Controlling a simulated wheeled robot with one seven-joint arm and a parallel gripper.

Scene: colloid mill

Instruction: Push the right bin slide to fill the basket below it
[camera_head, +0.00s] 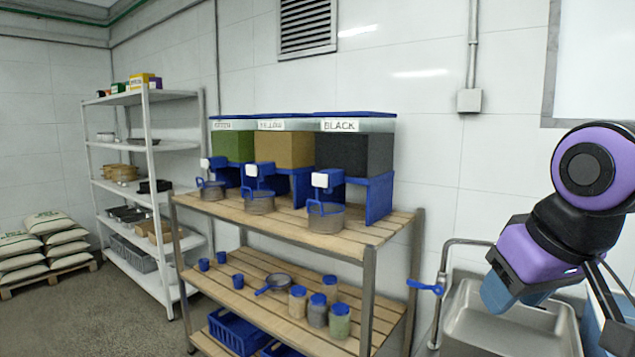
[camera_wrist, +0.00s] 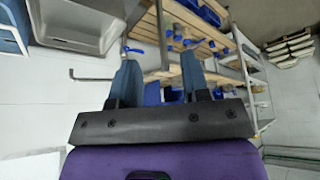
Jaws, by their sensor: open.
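The right bin (camera_head: 356,153), labelled BLACK, holds dark grains and stands on the upper shelf beside the YELLOW and GREEN bins. Its slide (camera_head: 321,180) has a white front plate on a blue mount below the bin. The metal basket (camera_head: 327,220) with a blue handle sits on the shelf below the slide; its contents cannot be made out. My gripper (camera_head: 506,292) is at the right, apart from the bins and in front of the sink. In the wrist view its two blue fingers (camera_wrist: 160,65) are spread, with nothing seen between them.
A yellow bin (camera_head: 283,150) and a green bin (camera_head: 233,145) have their own slides and baskets. The wooden rack (camera_head: 388,235) has a lower shelf with jars, cups and a pan. A sink (camera_head: 510,315) with a blue-handled tap (camera_head: 425,287) lies right of the rack.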

